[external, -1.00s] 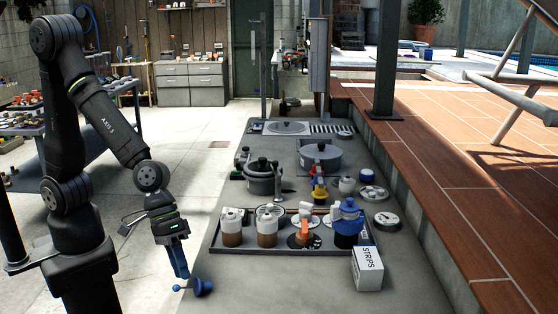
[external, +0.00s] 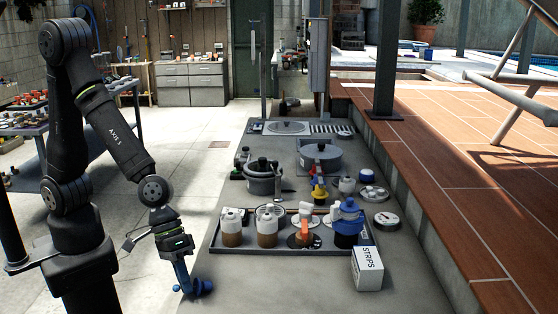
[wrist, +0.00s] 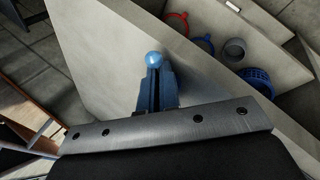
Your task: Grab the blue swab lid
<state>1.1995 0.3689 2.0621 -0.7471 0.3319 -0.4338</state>
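The blue swab lid (external: 204,287) lies at the near left edge of the grey counter in the external view. My gripper (external: 186,285) has blue fingers pointing down at the lid's left side, overlapping it in the picture. In the wrist view, a round blue knob (wrist: 155,59), apparently part of the lid, shows at the tips of my gripper (wrist: 155,78). A narrow dark gap shows between the fingers. I cannot tell whether they press on the lid. The rest of the lid is hidden in the wrist view.
A dark tray (external: 285,250) with several jars stands right of my gripper. A white STRIPS box (external: 367,270) is at the near right of the counter. The wrist view shows red rings (wrist: 177,22) and a blue basket (wrist: 256,80) below the counter edge.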

